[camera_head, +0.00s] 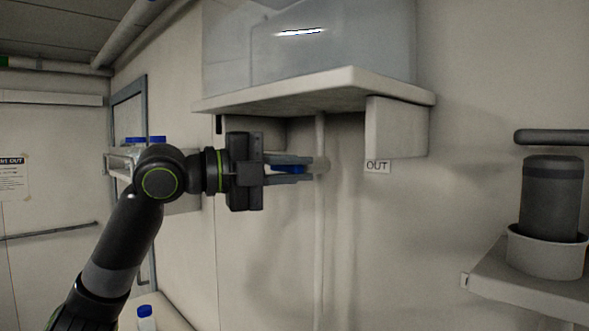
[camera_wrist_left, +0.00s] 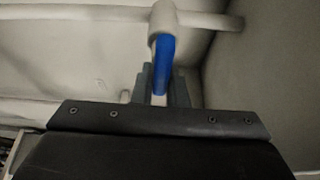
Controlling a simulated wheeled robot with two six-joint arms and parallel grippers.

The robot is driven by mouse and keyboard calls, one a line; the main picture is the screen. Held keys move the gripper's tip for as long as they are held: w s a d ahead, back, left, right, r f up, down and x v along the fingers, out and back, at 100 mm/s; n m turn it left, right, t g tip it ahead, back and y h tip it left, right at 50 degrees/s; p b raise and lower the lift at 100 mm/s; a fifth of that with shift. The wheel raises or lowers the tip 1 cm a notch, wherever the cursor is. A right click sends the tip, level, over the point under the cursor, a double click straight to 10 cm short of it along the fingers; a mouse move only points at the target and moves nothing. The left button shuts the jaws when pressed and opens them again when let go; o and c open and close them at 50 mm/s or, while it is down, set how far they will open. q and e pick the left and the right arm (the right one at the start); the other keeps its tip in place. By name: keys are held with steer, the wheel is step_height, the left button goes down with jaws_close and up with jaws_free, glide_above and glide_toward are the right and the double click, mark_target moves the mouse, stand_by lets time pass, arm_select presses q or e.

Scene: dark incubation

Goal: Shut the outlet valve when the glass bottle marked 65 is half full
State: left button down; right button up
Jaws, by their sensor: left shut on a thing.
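My left gripper (camera_head: 318,170) reaches in from the left below the tank shelf. Its fingers are shut on the blue valve handle (camera_head: 290,169) on the thin vertical outlet pipe (camera_head: 320,225). In the left wrist view the blue handle (camera_wrist_left: 163,66) stands between the two fingertips (camera_wrist_left: 161,82), in front of the pale valve body (camera_wrist_left: 163,18). A bottle with a blue cap (camera_head: 146,318) stands at the lower left; no 65 mark is readable. My right gripper is out of view.
A translucent tank (camera_head: 310,45) sits on a white shelf (camera_head: 300,92) above the gripper. At the right, a dark cylinder (camera_head: 551,200) stands in a pale cup (camera_head: 546,252) on another shelf (camera_head: 500,286). Several blue caps (camera_head: 157,139) show on a rack behind my left arm.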

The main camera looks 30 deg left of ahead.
arm_select(q)
steer(key=c, duration=1.4)
jaws_free()
steer(key=shift+c, duration=0.2)
steer(key=shift+s+a+f+b, duration=0.2)
steer(key=shift+s+a+b, duration=0.25)
steer(key=shift+b, duration=0.1)
steer(key=b+v, duration=1.1)
steer(key=v, duration=0.5)
steer(key=shift+r, duration=0.2)
steer(key=shift+s, duration=0.1)
